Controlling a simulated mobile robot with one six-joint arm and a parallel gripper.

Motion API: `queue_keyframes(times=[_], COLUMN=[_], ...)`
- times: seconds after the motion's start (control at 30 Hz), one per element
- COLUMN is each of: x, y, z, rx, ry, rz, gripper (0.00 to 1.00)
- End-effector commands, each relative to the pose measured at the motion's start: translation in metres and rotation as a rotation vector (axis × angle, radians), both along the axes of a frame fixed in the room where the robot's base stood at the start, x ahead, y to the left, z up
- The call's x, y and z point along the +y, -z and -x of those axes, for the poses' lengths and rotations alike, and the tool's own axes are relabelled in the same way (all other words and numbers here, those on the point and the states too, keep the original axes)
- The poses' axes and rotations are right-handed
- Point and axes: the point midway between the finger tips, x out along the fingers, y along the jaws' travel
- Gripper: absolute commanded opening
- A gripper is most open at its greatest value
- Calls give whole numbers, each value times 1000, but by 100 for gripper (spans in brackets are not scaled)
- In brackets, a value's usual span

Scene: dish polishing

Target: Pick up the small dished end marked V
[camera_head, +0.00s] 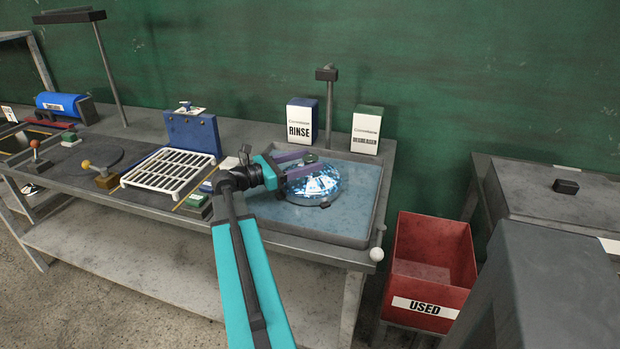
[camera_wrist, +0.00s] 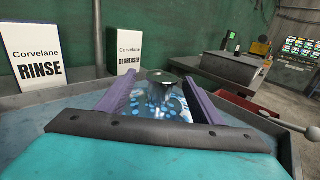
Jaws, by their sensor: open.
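A shiny dished end (camera_head: 318,186), domed and covered in bright blue-white reflections, sits in the shallow blue-grey tray (camera_head: 372,225). In the wrist view the knob (camera_wrist: 160,76) and the shiny surface (camera_wrist: 150,104) below show between my fingers. I cannot make out a V mark. My gripper (camera_head: 306,163) is open, its purple fingers reaching over the dome from the left, around or just beside the knob. In the wrist view the two fingers (camera_wrist: 162,88) are spread apart. Whether they touch the knob cannot be told.
A RINSE box (camera_head: 302,121) and a DEGREASER box (camera_head: 366,130) stand behind the tray near a dark post (camera_head: 328,105). A white rack (camera_head: 168,170) lies to the left. A red USED bin (camera_head: 430,262) stands right of the bench. A white ball-ended lever (camera_head: 377,254) sticks out at the tray's front right.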

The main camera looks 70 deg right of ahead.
Motion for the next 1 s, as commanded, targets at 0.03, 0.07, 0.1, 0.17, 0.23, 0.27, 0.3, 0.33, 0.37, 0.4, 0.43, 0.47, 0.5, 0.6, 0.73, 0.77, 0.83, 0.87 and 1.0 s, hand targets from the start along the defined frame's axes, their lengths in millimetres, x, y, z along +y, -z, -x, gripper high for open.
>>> queue_keyframes(times=[0.03,0.07,0.1,0.17,0.23,0.27,0.3,0.33,0.37,0.4,0.43,0.47,0.5,0.6,0.73,0.77,0.83,0.87,1.0], x=[-1,-2,-2,-2,-2,-2,-2,-2,-2,-3,-4,-5,-7,-14,-25,-28,-33,-35,-39], y=[0,0,0,0,0,0,0,0,0,0,-1,-1,-2,-3,-5,-5,-5,-4,-4], z=[1,2,2,2,2,1,1,2,2,3,4,5,7,13,25,26,31,33,36], rx=[0,0,0,0,0,0,0,0,0,0,0,0,0,0,0,1,1,0,0], ry=[1,1,0,0,0,0,-1,-1,0,0,0,1,1,0,0,0,1,0,-2], rz=[0,0,0,0,0,0,0,0,0,0,0,0,0,0,0,-1,-1,0,0], gripper=[60,60,60,60,60,60,60,60,60,60,60,60,60,60,60,60,60,60,60])
